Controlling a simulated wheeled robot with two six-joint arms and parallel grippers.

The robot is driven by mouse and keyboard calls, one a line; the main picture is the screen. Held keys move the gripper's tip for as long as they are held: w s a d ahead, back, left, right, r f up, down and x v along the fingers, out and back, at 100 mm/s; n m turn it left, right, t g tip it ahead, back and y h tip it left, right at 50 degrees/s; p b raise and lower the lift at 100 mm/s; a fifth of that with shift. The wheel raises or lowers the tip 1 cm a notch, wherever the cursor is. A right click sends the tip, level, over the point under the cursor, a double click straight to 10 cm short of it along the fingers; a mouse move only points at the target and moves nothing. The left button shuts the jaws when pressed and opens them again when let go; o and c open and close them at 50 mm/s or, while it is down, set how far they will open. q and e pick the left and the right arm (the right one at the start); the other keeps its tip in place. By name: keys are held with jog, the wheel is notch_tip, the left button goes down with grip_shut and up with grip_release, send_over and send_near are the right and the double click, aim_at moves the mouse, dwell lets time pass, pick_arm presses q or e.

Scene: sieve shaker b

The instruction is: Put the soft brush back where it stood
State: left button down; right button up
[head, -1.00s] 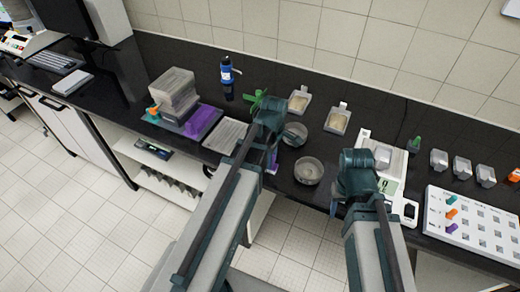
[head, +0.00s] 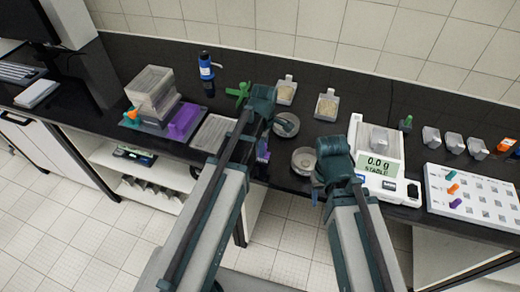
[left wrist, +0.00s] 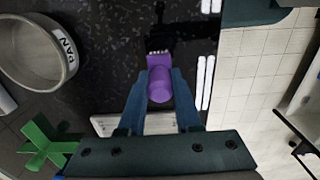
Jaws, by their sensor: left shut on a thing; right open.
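The soft brush has a purple handle (left wrist: 160,86) and a pale toothed or bristled end. My left gripper (left wrist: 159,88) is shut on it, one blue finger on each side. In the head view, the purple of the brush (head: 262,156) shows below my left gripper (head: 262,146), near the front edge of the black bench; the arm hides part of it. I cannot tell whether the brush touches the bench. My right gripper (head: 316,192) is open and empty by the front edge, left of the balance.
Two round pans stand between the grippers, one in front (head: 304,160) and one behind (head: 286,125). A green cross-shaped thing (head: 238,93) is behind my left gripper. The balance (head: 378,160) reads 0.0 g.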

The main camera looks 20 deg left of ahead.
pick_arm(q)
jog(key=shift+d, duration=0.15)
jog(key=shift+f, duration=0.1)
jog(key=c, duration=0.6)
grip_release()
notch_tip(320, 180, up, 12)
jog(key=r+p, duration=0.1)
jog(key=p, duration=1.1)
jog(key=s+d+m, duration=0.5)
jog(key=s+m, duration=0.2)
jog(key=m, duration=0.3)
jog(key=s+d+m+y, duration=0.1)
jog(key=s+d+m, duration=0.4)
jog(key=m, duration=0.6)
jog(key=shift+s+d+f, duration=0.15)
jog(key=shift+s+f, duration=0.1)
jog(key=shift+s, duration=0.95)
